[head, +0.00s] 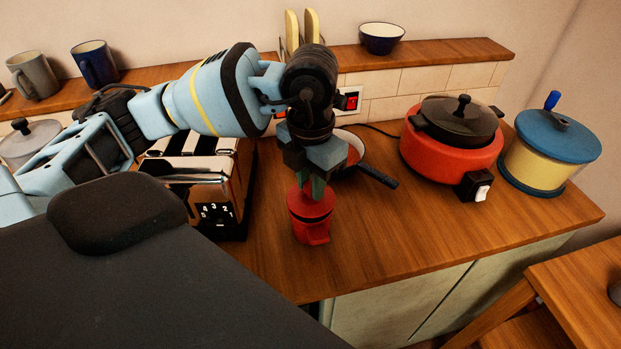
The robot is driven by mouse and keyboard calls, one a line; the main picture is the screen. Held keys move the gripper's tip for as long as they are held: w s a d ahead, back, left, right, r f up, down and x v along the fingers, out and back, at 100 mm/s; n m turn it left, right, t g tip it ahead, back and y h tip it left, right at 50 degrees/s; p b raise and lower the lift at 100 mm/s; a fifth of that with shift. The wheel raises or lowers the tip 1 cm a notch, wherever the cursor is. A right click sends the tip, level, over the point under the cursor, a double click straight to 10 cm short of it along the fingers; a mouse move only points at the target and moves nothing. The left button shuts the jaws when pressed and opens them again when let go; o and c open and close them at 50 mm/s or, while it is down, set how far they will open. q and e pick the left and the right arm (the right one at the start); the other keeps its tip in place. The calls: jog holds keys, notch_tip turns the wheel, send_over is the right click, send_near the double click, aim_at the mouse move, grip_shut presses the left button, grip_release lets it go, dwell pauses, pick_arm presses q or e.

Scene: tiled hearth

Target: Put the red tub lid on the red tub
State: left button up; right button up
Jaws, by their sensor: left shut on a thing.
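The red tub (308,230) stands on the wooden counter near its front edge, right of the toaster. The red tub lid (311,208) is at the tub's top, directly over its mouth. My left gripper (311,187) points straight down from above and is shut on the lid, its fingers hiding the lid's middle. I cannot tell whether the lid rests fully on the rim or is just above it. My right gripper is not in view.
A chrome toaster (205,185) stands close left of the tub. A pan (352,150) is behind it, its dark handle pointing right. A red cooker (450,150) and a blue-lidded pot (548,150) stand right. The counter (400,230) right of the tub is clear.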

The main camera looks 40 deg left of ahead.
pick_arm(q)
jog(key=shift+s+f+b, duration=0.1)
jog(key=shift+f+b, duration=0.25)
jog(key=shift+f, duration=0.75)
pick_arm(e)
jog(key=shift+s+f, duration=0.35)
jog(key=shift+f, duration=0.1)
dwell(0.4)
pick_arm(q)
jog(key=o, duration=1)
jog(key=shift+o, duration=0.2)
jog(key=shift+r+p, duration=1.2)
jog(key=shift+r, duration=1.15)
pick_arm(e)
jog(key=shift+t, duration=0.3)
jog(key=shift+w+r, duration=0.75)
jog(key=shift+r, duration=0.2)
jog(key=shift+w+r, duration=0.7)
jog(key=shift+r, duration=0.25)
pick_arm(q)
jog(key=shift+r, duration=0.2)
notch_tip(320, 180, up, 7)
jog(key=shift+r, duration=0.2)
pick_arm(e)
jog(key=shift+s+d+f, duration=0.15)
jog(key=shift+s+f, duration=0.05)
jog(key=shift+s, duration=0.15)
